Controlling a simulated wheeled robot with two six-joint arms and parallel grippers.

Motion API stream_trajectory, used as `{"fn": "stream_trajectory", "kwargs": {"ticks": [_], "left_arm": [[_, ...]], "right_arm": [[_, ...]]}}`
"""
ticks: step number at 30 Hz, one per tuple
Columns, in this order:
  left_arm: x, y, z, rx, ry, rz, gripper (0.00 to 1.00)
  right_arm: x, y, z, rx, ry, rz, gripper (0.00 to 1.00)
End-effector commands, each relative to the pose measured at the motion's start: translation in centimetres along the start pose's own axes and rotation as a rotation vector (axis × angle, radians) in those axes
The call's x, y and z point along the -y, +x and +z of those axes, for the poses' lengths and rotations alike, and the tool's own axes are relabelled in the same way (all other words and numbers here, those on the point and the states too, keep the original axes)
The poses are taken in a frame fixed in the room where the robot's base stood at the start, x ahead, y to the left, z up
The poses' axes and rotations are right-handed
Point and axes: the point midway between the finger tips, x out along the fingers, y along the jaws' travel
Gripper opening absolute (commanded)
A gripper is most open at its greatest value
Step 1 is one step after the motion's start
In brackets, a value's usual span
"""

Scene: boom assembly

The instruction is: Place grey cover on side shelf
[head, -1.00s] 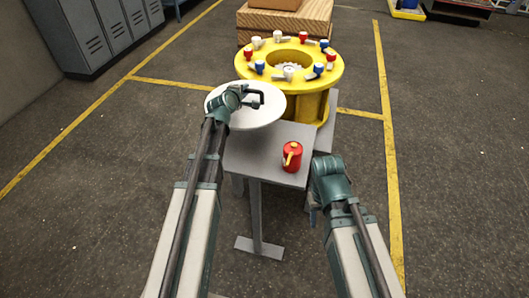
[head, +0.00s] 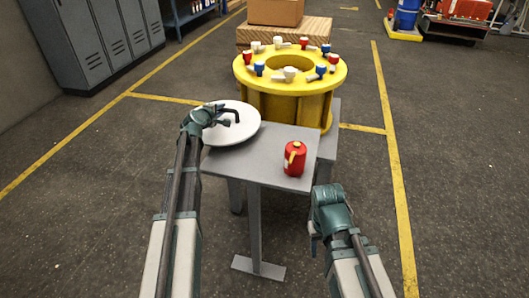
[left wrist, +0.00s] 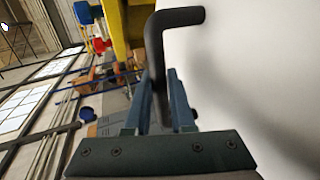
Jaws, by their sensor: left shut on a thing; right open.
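The grey cover (head: 240,133) is a pale round disc with a black bent handle (head: 236,112). My left gripper (head: 226,117) is shut on the handle. The left wrist view shows the handle (left wrist: 160,50) between the two fingers (left wrist: 157,103), with the cover's pale face (left wrist: 255,60) filling the right side. In the head view the cover overlaps the back left corner of the grey side shelf (head: 250,167); I cannot tell whether they touch. My right gripper (head: 314,236) is open and empty, at the lower right of the shelf.
Wooden boxes (head: 285,30) stand further back. The shelf's front middle is clear.

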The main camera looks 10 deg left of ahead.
Motion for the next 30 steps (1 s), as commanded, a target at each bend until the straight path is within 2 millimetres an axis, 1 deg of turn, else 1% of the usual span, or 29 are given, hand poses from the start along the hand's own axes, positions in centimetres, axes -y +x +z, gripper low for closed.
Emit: {"fn": "stream_trajectory", "kwargs": {"ticks": [4,8,24,27,30], "left_arm": [[-0.1,-0.1,0.0,-0.002,-0.002,0.005,0.0],[0.2,-0.4,1.3,0.0,0.0,0.004,0.0],[2.0,-2.7,10.9,0.0,0.001,0.006,0.0],[2.2,-3.0,12.3,0.0,0.001,0.006,0.0],[2.3,-3.2,13.2,-0.001,0.0,0.007,0.0]], "right_arm": [[0.0,0.0,0.0,0.0,0.0,0.0,0.5],[0.0,0.1,0.0,0.0,0.0,0.0,0.5],[0.1,1.1,-0.1,0.0,0.0,0.0,0.5],[0.1,1.2,-0.1,0.0,0.0,0.0,0.5],[0.1,1.3,-0.1,0.0,0.0,0.0,0.5]]}}
